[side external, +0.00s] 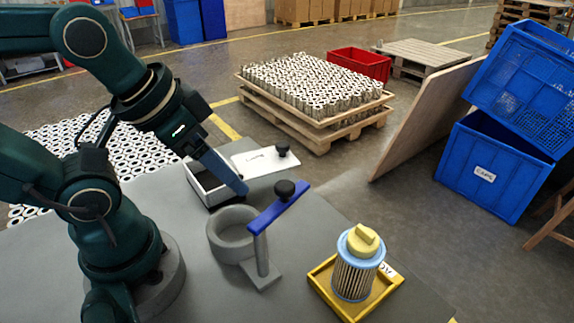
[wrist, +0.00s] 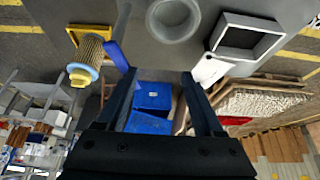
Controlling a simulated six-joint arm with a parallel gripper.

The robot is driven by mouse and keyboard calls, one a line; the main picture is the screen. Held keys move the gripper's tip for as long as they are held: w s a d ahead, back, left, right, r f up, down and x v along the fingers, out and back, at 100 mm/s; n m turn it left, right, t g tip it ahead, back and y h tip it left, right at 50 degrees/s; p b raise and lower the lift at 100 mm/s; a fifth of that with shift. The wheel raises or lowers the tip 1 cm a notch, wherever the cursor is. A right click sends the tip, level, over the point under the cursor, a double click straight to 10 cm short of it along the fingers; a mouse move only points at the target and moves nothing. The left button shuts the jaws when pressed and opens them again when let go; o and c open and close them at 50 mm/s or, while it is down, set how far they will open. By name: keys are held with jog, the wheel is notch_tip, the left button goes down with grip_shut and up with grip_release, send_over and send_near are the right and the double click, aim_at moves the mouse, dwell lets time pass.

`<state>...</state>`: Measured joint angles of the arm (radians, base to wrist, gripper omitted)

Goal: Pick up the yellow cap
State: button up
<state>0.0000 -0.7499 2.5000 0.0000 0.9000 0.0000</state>
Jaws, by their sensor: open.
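The yellow cap (side external: 363,239) sits on top of a pleated filter cartridge (side external: 354,278) with a light blue rim. The cartridge stands upright in a yellow tray (side external: 322,280) at the right front of the grey table. In the wrist view the yellow cap (wrist: 79,80) is at the left, outside the fingers. My gripper (side external: 240,189) is left of the cap and apart from it, above the table near the grey open box. In the wrist view my gripper (wrist: 157,73) is open, with nothing between its fingers.
A blue-armed stand (side external: 275,212) with a black knob rises between my gripper and the cap. A grey ring-shaped cup (side external: 221,250) is beside it. A grey open box (side external: 204,192) and a white card (side external: 258,166) with a black knob lie behind.

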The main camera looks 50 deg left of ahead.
jog(key=o, duration=0.3)
notch_tip(320, 180, up, 3)
jog(key=n+g+h, duration=1)
jog(key=n, duration=0.1)
send_over(361, 231)
jog(key=a, duration=0.5)
notch_tip(361, 231, down, 7)
jog(key=w+n+g+h, duration=0.1)
jog(key=w+n+h, duration=0.2)
jog(key=shift+x, duration=2.2)
